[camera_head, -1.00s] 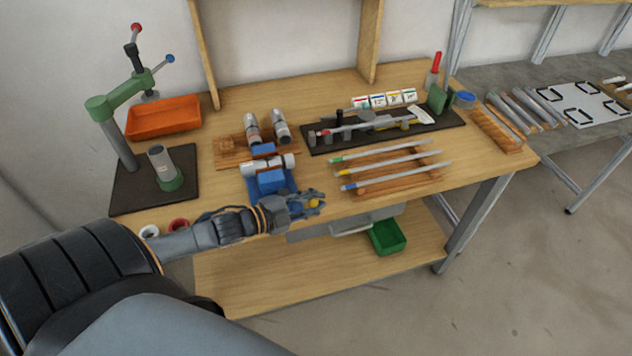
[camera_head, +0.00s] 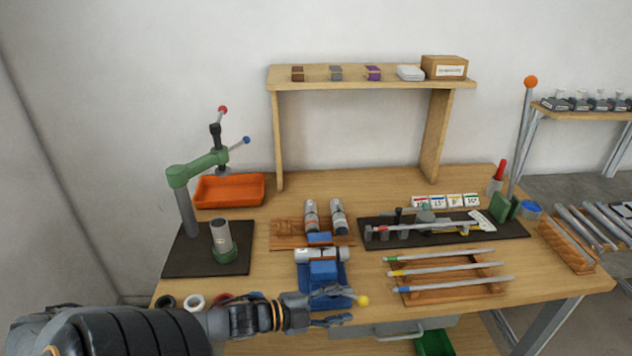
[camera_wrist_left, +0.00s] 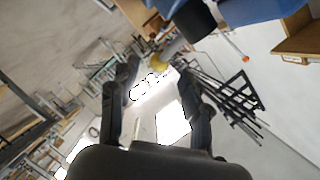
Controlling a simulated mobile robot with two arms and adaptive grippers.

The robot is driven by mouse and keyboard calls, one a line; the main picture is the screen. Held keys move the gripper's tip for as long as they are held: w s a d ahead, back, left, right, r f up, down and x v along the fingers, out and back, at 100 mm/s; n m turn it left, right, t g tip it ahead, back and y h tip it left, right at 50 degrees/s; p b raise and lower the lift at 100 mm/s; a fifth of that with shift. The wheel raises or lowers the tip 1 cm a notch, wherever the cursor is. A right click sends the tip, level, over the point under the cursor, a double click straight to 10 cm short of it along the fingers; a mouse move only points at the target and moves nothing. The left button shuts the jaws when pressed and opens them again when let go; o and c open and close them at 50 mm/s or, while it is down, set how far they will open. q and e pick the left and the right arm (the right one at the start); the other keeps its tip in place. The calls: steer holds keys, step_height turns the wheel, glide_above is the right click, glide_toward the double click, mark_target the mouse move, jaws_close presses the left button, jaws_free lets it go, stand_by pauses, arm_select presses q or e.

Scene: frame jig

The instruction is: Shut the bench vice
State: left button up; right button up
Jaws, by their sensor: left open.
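The bench vice (camera_head: 323,271) is blue and stands at the front edge of the wooden bench, left of centre. A pale cylinder (camera_head: 309,254) lies crosswise between its two blue jaw blocks; I cannot tell whether both jaws touch it. A yellow handle knob (camera_head: 363,300) shows at the vice's front right. My left gripper (camera_head: 338,305) is open in front of the vice, its fingertips just left of the knob. The blue vice body shows at the top right. My right gripper is out of view.
A green press (camera_head: 187,210) stands on a dark mat at the left. A rack of rods (camera_head: 450,292) is right of the vice. Cans on a wooden block (camera_head: 284,234) stand behind it. Rings (camera_head: 195,302) lie near the front left edge, close to my arm.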

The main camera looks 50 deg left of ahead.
arm_select(q)
steer(key=v, duration=0.6)
steer(key=shift+s, duration=0.1)
